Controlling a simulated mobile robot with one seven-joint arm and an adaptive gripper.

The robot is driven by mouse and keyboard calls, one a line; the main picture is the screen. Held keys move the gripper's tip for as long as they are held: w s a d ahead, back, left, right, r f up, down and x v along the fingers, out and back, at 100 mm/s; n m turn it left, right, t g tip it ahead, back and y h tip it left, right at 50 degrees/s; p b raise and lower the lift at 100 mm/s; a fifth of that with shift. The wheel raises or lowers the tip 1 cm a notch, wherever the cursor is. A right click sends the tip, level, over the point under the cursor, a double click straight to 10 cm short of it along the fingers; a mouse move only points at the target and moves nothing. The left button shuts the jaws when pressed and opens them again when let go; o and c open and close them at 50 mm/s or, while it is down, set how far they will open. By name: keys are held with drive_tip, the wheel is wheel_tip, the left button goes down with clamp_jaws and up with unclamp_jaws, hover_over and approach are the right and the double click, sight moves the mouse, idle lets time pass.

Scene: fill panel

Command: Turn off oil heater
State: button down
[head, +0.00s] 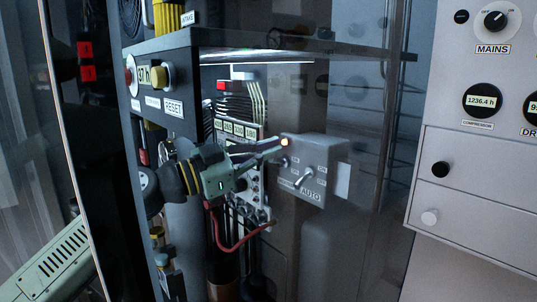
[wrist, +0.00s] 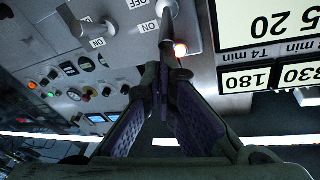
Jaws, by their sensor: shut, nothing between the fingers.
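A grey control box (head: 335,155) stands inside the cabinet, with a glowing orange lamp (head: 284,142), toggle switches and an AUTO label. No oil heater label is readable. In the wrist view the lit lamp (wrist: 180,50) sits at the panel edge beside a toggle lever (wrist: 167,12) with upside-down ON and OFF labels. Another toggle (wrist: 108,26) is to its left. My gripper (head: 278,148) is shut and empty, its fingertips close to the lamp. In the wrist view the fingertips (wrist: 166,72) are just below the lamp and lever; contact cannot be told.
The cabinet's dark frame and shelf (head: 280,43) surround the arm. A grey MAINS panel (head: 480,140) stands at right. White number plates (wrist: 262,22) are at right in the wrist view.

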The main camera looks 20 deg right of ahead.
drive_tip(key=shift+a+f+h+b, duration=0.1)
drive_tip(key=shift+f+h+b, duration=0.15)
drive_tip(key=shift+b, duration=0.3)
drive_tip(key=f+h+b, duration=0.1)
drive_tip(key=b, duration=0.1)
drive_tip(key=m+h+b, duration=0.1)
drive_tip(key=h+b, duration=0.1)
drive_tip(key=b, duration=0.1)
drive_tip(key=a+f+m+h+b, duration=0.1)
drive_tip(key=h+b, duration=0.1)
drive_tip(key=b, duration=0.1)
drive_tip(key=shift+s+f+g, duration=0.3)
